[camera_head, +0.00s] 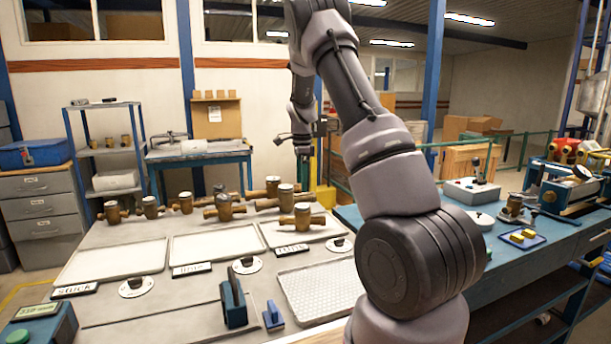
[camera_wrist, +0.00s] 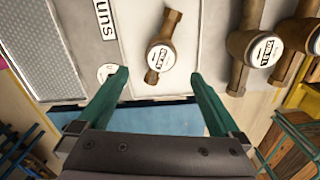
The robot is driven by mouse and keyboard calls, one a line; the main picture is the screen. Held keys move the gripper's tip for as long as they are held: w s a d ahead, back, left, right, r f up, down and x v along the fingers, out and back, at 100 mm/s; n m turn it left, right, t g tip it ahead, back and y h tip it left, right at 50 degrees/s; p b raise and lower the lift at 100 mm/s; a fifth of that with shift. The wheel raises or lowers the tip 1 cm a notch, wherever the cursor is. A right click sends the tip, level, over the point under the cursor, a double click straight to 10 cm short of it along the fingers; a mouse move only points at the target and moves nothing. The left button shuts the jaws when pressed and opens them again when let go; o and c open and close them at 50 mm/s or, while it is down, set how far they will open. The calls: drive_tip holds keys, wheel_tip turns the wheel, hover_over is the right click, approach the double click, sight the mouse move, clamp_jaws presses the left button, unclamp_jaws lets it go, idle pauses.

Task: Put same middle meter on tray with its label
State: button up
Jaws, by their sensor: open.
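My gripper (camera_head: 303,150) hangs above the back of the grey bench. In the wrist view its two green fingers (camera_wrist: 157,78) are wide apart with nothing between them. A small brass meter (camera_head: 302,217) with a white round face sits on the right tray (camera_head: 336,229), beside the label plate "runs" (camera_head: 292,251). It also shows in the wrist view (camera_wrist: 160,55), lying ahead of the fingertips and apart from them. The left tray (camera_head: 110,263) and middle tray (camera_head: 215,245) are empty. The "stuck" plate (camera_head: 75,290) is by the left tray; the middle plate (camera_head: 192,269) is unreadable.
Several brass meters stand behind the trays, including one behind the middle tray (camera_head: 224,209) and one by the right tray (camera_head: 286,196). A blue bench (camera_head: 470,240) is right.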

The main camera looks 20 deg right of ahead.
drive_tip(key=s+a+r+n+t+y, duration=0.1)
drive_tip(key=s+a+r+n+t, duration=0.2)
drive_tip(key=s+r, duration=0.6)
drive_tip(key=s+a+r+n+y, duration=0.1)
drive_tip(key=s+a+r+n, duration=0.25)
drive_tip(key=s+r, duration=0.5)
drive_tip(key=s+a+r+n+t, duration=0.2)
drive_tip(key=s+n, duration=0.2)
drive_tip(key=s, duration=0.5)
drive_tip(key=s+a+r+n+t, duration=0.2)
drive_tip(key=s+n, duration=0.3)
drive_tip(key=s, duration=0.4)
drive_tip(key=shift+s+a+r, duration=0.15)
drive_tip(key=shift+s+r, duration=0.2)
drive_tip(key=shift+r, duration=0.35)
